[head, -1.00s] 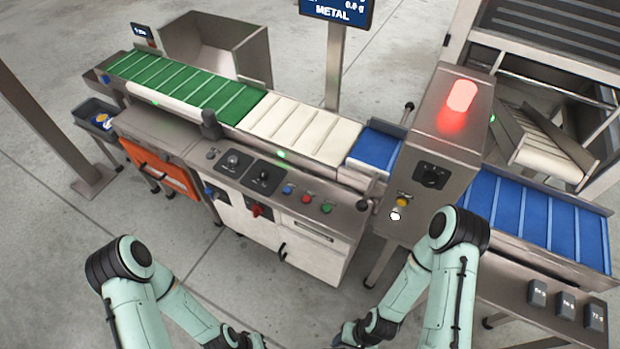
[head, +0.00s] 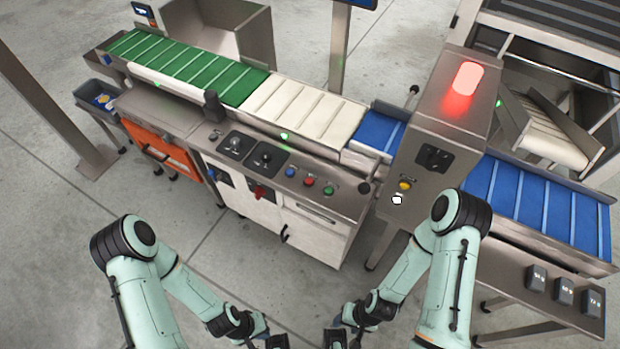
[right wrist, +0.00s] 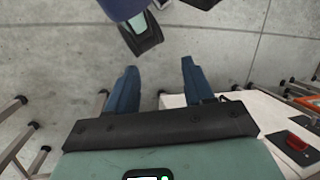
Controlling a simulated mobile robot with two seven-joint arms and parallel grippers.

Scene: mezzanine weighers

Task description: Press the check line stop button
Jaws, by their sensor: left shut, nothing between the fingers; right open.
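A red button (head: 309,181) sits on the sloped steel panel of the check line, between a blue button (head: 291,171) and a green button (head: 329,190). Labels near them are too small to read. My left gripper (head: 278,341) is shut and empty, low at the bottom edge, in front of the line. My right gripper (head: 336,337) is open and empty, just right of it. Both are well apart from the panel. In the right wrist view my right gripper's fingers (right wrist: 160,88) are spread over bare floor, with my left gripper (right wrist: 142,36) beyond them.
A steel housing (head: 440,130) with a lit red lamp (head: 466,79) stands to the right, bearing a yellow button (head: 405,184) and a white one (head: 397,200). Floor before the cabinet is clear.

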